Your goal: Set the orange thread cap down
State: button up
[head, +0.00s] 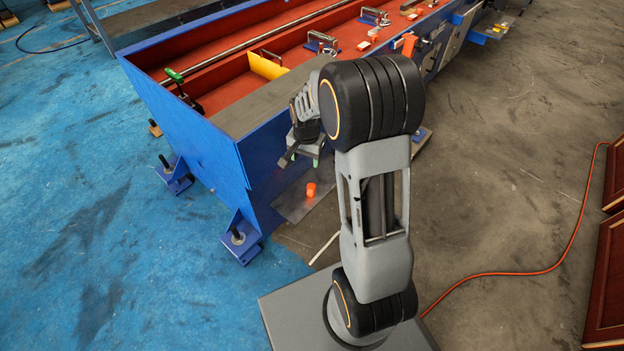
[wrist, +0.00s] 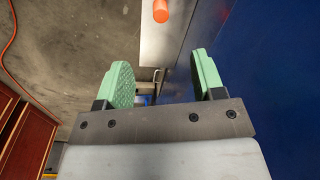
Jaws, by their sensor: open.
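The orange thread cap (head: 311,189) stands on a flat grey metal plate (head: 300,208) beside the blue machine frame. In the wrist view the cap (wrist: 161,11) is at the top edge, partly cut off, on the grey plate (wrist: 160,42). My gripper (wrist: 162,75) is open, its two green pads wide apart with nothing between them. The cap lies beyond the fingertips and apart from them. In the head view my gripper (head: 303,160) is above the cap, partly hidden by my arm.
The long blue machine frame (head: 190,135) with a red interior runs close beside my gripper. Dark red wooden panels (head: 607,270) stand at the right, and an orange cable (head: 520,272) crosses the concrete. The concrete floor at right is mostly open.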

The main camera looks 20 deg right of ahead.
jog(key=s+a+r+n+t, duration=0.1)
jog(key=s+a+r+n, duration=0.2)
jog(key=s, duration=0.5)
jog(key=s+a+r+n+t, duration=0.1)
jog(key=s+a+r+n, duration=0.2)
jog(key=s+r+n, duration=0.3)
jog(key=s+r, duration=0.2)
jog(key=s, duration=0.1)
jog(key=shift+r, duration=0.3)
jog(key=shift+s, duration=0.1)
